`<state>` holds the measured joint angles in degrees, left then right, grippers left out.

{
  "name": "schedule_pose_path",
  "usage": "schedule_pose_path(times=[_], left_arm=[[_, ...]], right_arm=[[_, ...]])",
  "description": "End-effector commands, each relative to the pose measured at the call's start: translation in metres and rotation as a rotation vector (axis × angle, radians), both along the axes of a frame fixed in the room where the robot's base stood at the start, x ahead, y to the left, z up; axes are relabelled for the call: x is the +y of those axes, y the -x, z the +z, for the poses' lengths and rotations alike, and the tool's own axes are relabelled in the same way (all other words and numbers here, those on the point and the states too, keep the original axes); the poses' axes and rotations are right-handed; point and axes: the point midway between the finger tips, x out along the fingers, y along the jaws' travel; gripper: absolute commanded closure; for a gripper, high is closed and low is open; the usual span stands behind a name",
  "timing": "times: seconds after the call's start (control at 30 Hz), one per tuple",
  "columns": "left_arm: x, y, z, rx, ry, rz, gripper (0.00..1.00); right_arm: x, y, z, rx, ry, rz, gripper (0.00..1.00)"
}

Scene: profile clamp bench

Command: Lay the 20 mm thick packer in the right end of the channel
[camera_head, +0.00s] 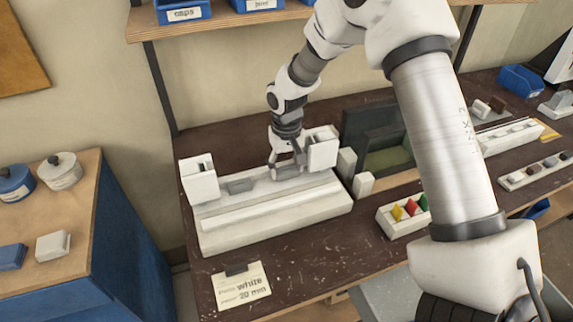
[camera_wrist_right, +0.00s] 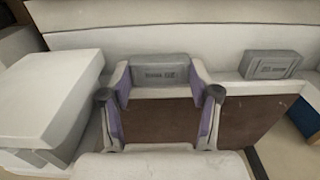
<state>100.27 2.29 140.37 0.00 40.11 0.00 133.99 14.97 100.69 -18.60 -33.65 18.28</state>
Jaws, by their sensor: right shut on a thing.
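The channel is in the long pale clamp fixture (camera_head: 275,215), which has a white block at each end. My right gripper (camera_head: 286,166) reaches down at its right end, just left of the right white block (camera_head: 322,150). It is shut on a grey packer (camera_wrist_right: 160,72), held between the purple-lined fingers in the wrist view. Its lettering is too blurred to read. I cannot tell whether it touches the channel floor. A second grey packer (camera_head: 240,185) lies toward the left end; it also shows in the wrist view (camera_wrist_right: 270,64). My left gripper is not in view.
A card (camera_head: 241,288) reading "white" and "20 mm" lies in front of the fixture. A tray with coloured pieces (camera_head: 404,216) and small white blocks (camera_head: 363,184) stand to the right. A dark box with a green inside (camera_head: 388,160) is behind them.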

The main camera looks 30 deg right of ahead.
Motion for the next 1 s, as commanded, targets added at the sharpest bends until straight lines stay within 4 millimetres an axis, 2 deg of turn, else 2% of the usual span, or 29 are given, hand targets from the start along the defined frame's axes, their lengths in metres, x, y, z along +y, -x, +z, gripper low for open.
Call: schedule_pose_path(times=[0.3,0.33,0.4,0.87,1.0], left_arm=[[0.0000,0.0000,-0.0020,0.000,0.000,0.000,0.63],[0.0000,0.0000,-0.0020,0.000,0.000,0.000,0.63],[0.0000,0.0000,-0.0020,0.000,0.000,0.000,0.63],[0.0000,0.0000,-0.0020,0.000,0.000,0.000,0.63],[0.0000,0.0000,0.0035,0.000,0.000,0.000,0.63]], right_arm=[[0.0000,0.0000,-0.0043,0.000,0.000,0.000,0.58],[0.0000,0.0000,-0.0043,0.000,0.000,0.000,0.28],[0.0000,0.0000,-0.0043,0.000,0.000,0.000,0.09],[0.0000,0.0001,-0.0044,0.000,0.000,0.000,0.09],[0.0000,0.0000,0.0015,0.000,0.000,0.000,0.09]])
